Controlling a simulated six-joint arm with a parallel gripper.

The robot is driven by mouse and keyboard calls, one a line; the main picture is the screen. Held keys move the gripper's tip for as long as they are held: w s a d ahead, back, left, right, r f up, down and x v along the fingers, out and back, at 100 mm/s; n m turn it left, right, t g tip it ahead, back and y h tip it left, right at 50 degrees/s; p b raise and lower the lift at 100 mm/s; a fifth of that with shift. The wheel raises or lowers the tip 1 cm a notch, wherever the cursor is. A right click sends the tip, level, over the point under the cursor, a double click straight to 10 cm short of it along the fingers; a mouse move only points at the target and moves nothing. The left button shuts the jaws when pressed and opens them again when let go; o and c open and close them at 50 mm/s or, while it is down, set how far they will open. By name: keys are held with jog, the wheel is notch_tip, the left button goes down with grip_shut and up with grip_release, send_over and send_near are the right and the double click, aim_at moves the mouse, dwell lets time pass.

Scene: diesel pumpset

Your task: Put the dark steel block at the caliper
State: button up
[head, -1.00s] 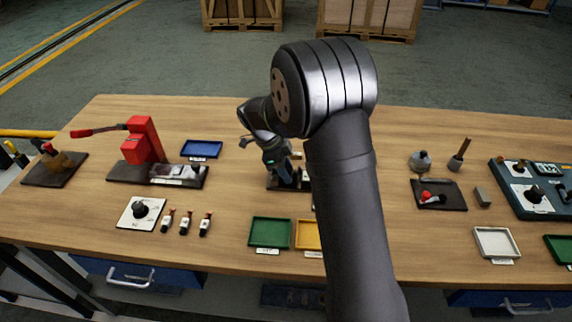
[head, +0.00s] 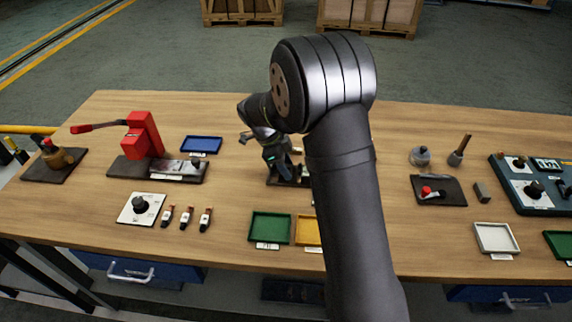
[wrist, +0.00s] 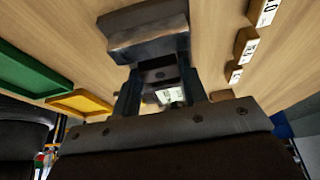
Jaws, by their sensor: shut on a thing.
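My gripper (wrist: 160,75) shows in the wrist view with its two fingers reaching up the picture. In the head view my gripper (head: 279,172) points down near the middle of the bench. It is beside a small dark base (head: 290,182) that my arm partly hides. The held block is not clear in the head view. I cannot pick out the caliper with certainty; part of the bench is hidden behind my arm.
Green (head: 270,228) and yellow (head: 307,230) trays lie in front of my gripper. A blue tray (head: 201,146) and a red press (head: 143,135) stand left. Small labelled wooden blocks (wrist: 245,48) show in the wrist view. A grey block (head: 482,192) lies right.

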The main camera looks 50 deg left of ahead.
jog(key=shift+f, duration=0.2)
jog(key=o, duration=1.2)
jog(key=shift+c, duration=0.2)
jog(key=shift+r, duration=3.5)
jog(key=shift+f, duration=3.5)
